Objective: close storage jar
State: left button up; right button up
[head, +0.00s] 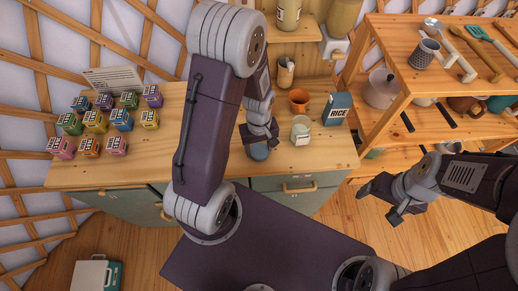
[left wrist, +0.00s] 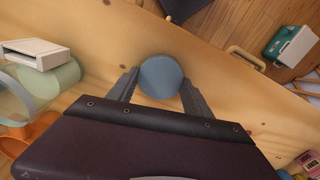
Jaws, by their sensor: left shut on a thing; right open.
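A round blue-grey lid (head: 259,151) is between the fingers of my left gripper (head: 260,138), at the counter's front part. In the left wrist view the lid (left wrist: 161,75) shows as a flat disc with a finger of my left gripper (left wrist: 160,88) on each side. I cannot tell whether it touches the counter. The storage jar (head: 301,132), pale green glass with a white label, stands upright on the counter to the right of the lid. It also shows at the left of the left wrist view (left wrist: 58,85). My right gripper (head: 381,198) is open and empty, right of the counter.
The wooden counter (head: 222,172) also holds an orange pot (head: 299,98), a blue rice box (head: 338,107) and a utensil holder (head: 285,74) behind the jar. Several small coloured boxes (head: 95,121) stand at the left. A wooden shelf (head: 405,75) is at the right.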

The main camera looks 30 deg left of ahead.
aim_at(259, 149)
pick_arm(q)
jog(key=shift+w+r, duration=0.1)
jog(key=shift+r, duration=0.5)
notch_tip(259, 149, up, 3)
jog(key=s+d+r, duration=0.3)
jog(key=d+r, duration=0.3)
jog(key=d, duration=0.5)
jog(key=shift+d+r, duration=0.15)
jog(key=shift+r, duration=0.25)
